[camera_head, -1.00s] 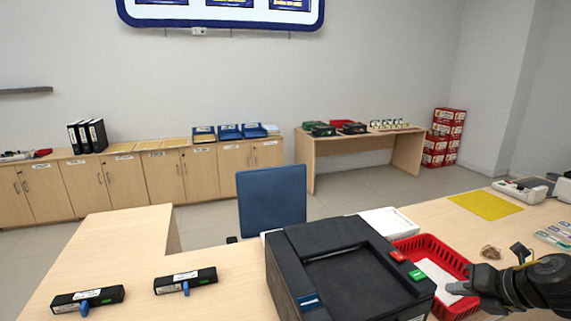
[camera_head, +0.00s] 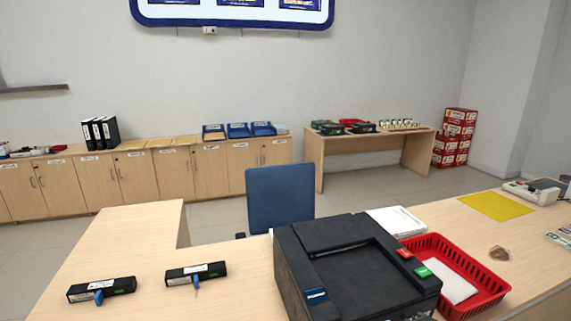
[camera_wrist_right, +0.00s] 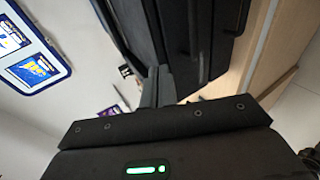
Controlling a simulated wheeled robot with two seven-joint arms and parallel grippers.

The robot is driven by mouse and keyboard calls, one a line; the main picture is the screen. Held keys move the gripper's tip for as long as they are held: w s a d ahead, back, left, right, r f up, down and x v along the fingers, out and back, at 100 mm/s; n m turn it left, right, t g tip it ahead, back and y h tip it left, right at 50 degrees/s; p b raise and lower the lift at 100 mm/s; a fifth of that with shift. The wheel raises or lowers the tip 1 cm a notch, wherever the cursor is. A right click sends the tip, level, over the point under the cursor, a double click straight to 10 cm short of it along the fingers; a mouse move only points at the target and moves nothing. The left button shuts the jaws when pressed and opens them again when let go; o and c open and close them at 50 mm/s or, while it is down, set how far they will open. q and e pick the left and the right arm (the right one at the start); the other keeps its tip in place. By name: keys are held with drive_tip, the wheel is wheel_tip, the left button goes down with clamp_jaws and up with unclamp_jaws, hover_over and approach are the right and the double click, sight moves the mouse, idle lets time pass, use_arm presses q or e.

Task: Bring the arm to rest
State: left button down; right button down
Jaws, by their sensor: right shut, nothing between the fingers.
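My right gripper (camera_wrist_right: 160,78) shows only in its own wrist view, tilted, with its fingers closed together and nothing between them. Its dark body with a green light fills the lower part of that view. A large dark surface lies close behind the fingers there; I cannot tell for certain what it is. Neither arm shows in the head view, and my left gripper is not in view. The black counter machine (camera_head: 355,265) stands at the front of the desk, with the red basket (camera_head: 483,284) to its right holding a white paper (camera_head: 455,285).
Two black stamp-like devices (camera_head: 101,290) (camera_head: 196,273) lie at the left of the desk (camera_head: 130,235). A yellow mat (camera_head: 494,206), a small brown item (camera_head: 499,253) and a keypad device (camera_head: 533,191) are at the right. A blue chair (camera_head: 280,195) stands behind the desk.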

drive_tip(key=s+d+f+m+g+h, duration=0.1)
drive_tip(key=s+f+m+g+h, duration=0.25)
drive_tip(key=s+f+m, duration=0.8)
drive_tip(key=s+f+m+g+h, duration=0.2)
drive_tip(key=s+f+m+g, duration=0.35)
drive_tip(key=s+m, duration=0.6)
drive_tip(key=s+f+n, duration=0.2)
drive_tip(key=f, duration=1.2)
drive_tip(key=s+f+n, duration=0.1)
drive_tip(key=s+f, duration=0.1)
drive_tip(key=f, duration=1.3)
drive_tip(key=s+d+f+g, duration=0.1)
drive_tip(key=s+d+f, duration=0.1)
drive_tip(key=s+f, duration=1.1)
drive_tip(key=s, duration=0.2)
drive_tip(key=shift+s+d+f+g, duration=0.15)
drive_tip(key=shift+s+d+g, duration=0.15)
drive_tip(key=shift+s+d, duration=0.1)
